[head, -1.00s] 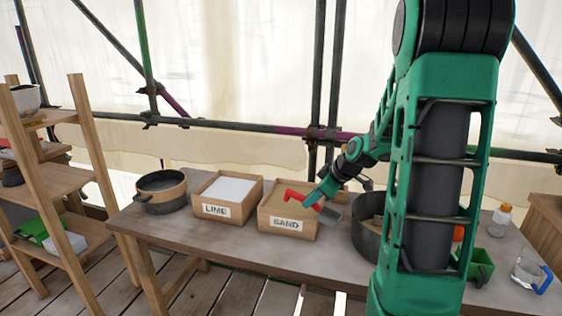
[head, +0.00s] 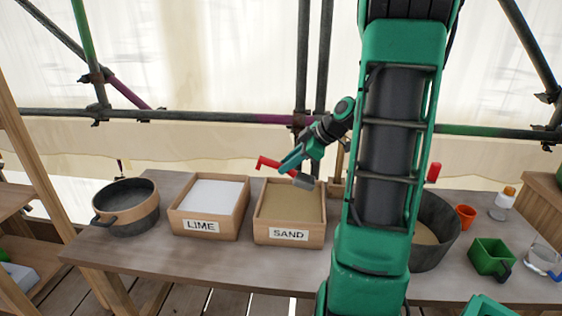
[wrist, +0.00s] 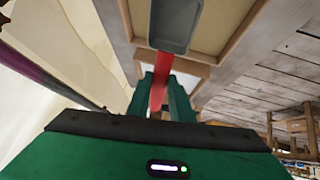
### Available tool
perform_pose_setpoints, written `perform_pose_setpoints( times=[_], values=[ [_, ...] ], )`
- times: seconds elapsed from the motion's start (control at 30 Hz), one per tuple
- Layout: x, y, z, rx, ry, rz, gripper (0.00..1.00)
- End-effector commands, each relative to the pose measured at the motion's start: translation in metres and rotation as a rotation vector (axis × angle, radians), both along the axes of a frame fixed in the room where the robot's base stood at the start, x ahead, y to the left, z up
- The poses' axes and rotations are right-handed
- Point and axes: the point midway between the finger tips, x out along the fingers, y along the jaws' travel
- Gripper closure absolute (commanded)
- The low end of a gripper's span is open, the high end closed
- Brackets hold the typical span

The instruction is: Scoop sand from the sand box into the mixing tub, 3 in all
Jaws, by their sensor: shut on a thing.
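My gripper (head: 292,160) is shut on the red handle of a scoop (head: 303,181). The scoop's grey pan hangs over the back part of the sand box (head: 289,235), above the tan sand (head: 290,207). In the wrist view the red handle (wrist: 158,92) runs between the fingers, and the grey pan (wrist: 172,25) looks bare, over the sand. The mixing tub (head: 441,245) appears to be the round dark tub on the right, partly hidden by my arm. Some tan material (head: 424,234) shows inside it.
A lime box (head: 203,226) with white powder stands left of the sand box.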

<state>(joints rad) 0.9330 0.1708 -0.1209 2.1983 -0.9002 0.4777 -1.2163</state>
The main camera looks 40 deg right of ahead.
Motion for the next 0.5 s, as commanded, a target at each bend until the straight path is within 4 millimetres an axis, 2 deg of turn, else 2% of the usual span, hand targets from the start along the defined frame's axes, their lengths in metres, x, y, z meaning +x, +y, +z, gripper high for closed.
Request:
perform_pose_setpoints(
  times=[0.5],
  values=[
    [-0.010,-0.009,-0.052,0.112,-0.123,-0.006,1.00]
  ],
)
